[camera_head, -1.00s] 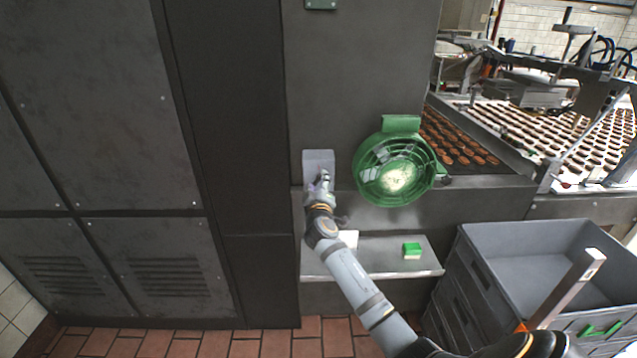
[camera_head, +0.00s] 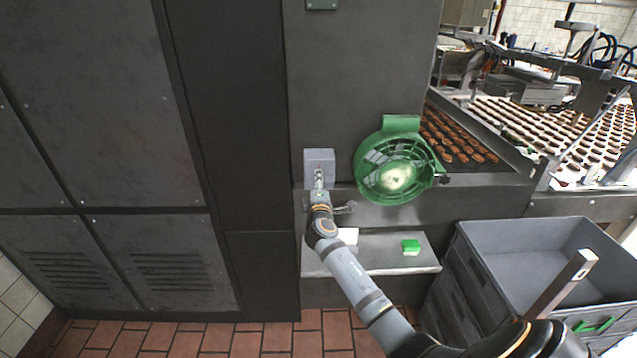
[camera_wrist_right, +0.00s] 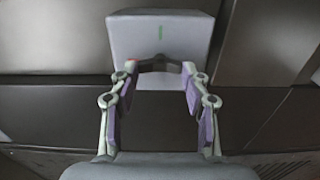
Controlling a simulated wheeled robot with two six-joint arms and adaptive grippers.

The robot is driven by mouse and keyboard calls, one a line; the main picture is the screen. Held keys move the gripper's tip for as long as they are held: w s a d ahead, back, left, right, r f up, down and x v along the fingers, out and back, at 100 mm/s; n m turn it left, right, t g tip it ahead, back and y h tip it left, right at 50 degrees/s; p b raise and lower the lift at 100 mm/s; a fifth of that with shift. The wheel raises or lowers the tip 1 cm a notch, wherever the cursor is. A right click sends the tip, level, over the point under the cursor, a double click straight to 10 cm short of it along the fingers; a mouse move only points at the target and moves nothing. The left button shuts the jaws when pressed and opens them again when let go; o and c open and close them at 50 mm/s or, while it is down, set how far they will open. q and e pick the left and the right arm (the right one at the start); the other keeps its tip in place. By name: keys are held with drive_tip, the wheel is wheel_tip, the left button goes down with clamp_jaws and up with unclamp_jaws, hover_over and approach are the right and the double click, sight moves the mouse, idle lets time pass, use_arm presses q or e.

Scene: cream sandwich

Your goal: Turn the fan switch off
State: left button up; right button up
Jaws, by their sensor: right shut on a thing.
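The fan switch is a grey box (camera_head: 319,157) on the dark machine panel, left of the green fan (camera_head: 397,166). A dark lever (camera_wrist_right: 160,66) sticks out below that mark. My right gripper (camera_head: 319,176) is at the front of the box. In the right wrist view my right gripper (camera_wrist_right: 160,70) has its two purple-padded fingers either side of the lever, shut on it. The exact contact is hard to see. My left gripper is not in view.
A metal shelf (camera_head: 375,262) below holds a green-and-white block (camera_head: 411,247) and a white item (camera_head: 347,236). Grey crates (camera_head: 480,280) stand at the lower right. A conveyor with brown biscuits (camera_head: 460,140) lies behind the fan. Tall dark cabinets (camera_head: 90,110) stand at the left.

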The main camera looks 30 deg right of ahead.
drive_tip(key=shift+f, duration=0.1)
idle(0.4)
drive_tip(key=o, duration=1.2)
drive_tip(key=shift+c, duration=0.2)
drive_tip(key=v, duration=1.2)
